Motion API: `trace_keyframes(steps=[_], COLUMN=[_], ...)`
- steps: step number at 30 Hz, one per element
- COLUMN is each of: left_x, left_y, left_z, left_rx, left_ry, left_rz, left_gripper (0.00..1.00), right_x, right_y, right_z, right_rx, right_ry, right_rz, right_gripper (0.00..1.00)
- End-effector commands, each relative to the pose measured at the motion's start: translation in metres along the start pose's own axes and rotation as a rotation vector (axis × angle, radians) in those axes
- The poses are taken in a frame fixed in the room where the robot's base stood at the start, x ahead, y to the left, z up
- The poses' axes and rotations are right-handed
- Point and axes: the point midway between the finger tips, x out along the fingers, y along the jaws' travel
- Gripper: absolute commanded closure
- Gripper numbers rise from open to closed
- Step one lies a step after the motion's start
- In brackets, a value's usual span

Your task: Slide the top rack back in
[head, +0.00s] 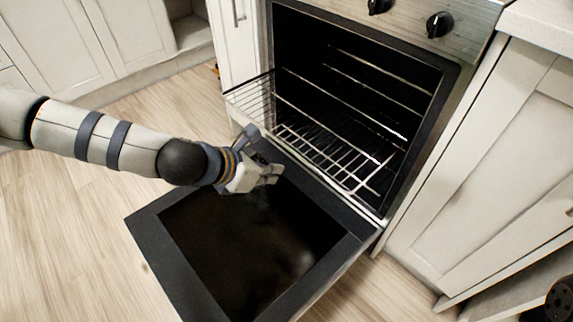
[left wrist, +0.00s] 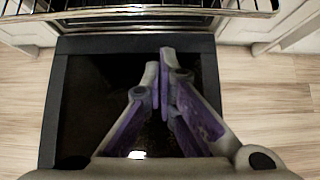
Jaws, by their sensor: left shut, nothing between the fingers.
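The oven (head: 452,85) stands open with its door (head: 165,235) folded down flat. A wire rack (head: 330,152) sticks out of the cavity over the inner part of the door; its front bar also shows at the top of the left wrist view (left wrist: 150,13). I cannot tell whether this is the top rack. My left gripper (head: 276,174) is shut and empty, above the door and just in front of the rack, apparently apart from it. In the left wrist view the fingertips (left wrist: 160,62) meet below the rack's front bar in the picture.
Thin metal rails or wires (head: 360,62) cross the cavity higher up. Cabinets (head: 490,160) stand close on the right, with more cabinets (head: 80,45) at the left. Black knobs (head: 440,25) sit above the opening. The wooden floor (head: 60,230) is clear at the left.

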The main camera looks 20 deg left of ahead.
Motion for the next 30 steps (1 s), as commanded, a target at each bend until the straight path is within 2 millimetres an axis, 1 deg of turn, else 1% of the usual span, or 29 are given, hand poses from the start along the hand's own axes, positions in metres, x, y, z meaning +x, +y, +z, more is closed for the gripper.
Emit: trace_keyframes(steps=[1,2,4,7,12,23,26,30], left_x=[0.013,0.017,0.023,0.032,0.039,0.040,0.045,0.063], left_y=[-0.001,-0.001,-0.001,-0.001,-0.001,-0.001,-0.001,-0.001], left_z=[-0.003,0.000,0.013,0.022,0.028,0.029,0.035,0.052], left_rx=[0.001,0.002,0.002,0.003,0.002,0.002,0.002,0.005], left_ry=[0.003,0.001,-0.002,-0.002,0.000,0.000,0.000,-0.001], left_rz=[-0.002,-0.002,-0.001,-0.001,-0.002,-0.001,-0.001,0.000], left_gripper=[1.00,1.00,1.00,1.00,1.00,1.00,1.00,1.00], right_x=[0.004,0.004,0.002,0.002,0.002,0.002,0.003,0.004], right_y=[0.000,0.000,0.000,0.000,0.000,0.000,0.000,0.000], right_z=[-0.001,-0.001,0.000,0.000,0.000,-0.001,-0.001,-0.001], right_rx=[0.000,0.000,0.000,0.000,0.000,0.000,0.000,0.000], right_ry=[-0.005,-0.005,-0.003,-0.003,-0.003,-0.003,-0.003,-0.005], right_rz=[0.000,0.000,0.000,0.000,0.000,0.000,0.000,0.000], right_gripper=[0.59,0.59,0.59,0.59,0.59,0.59,0.59,0.59])
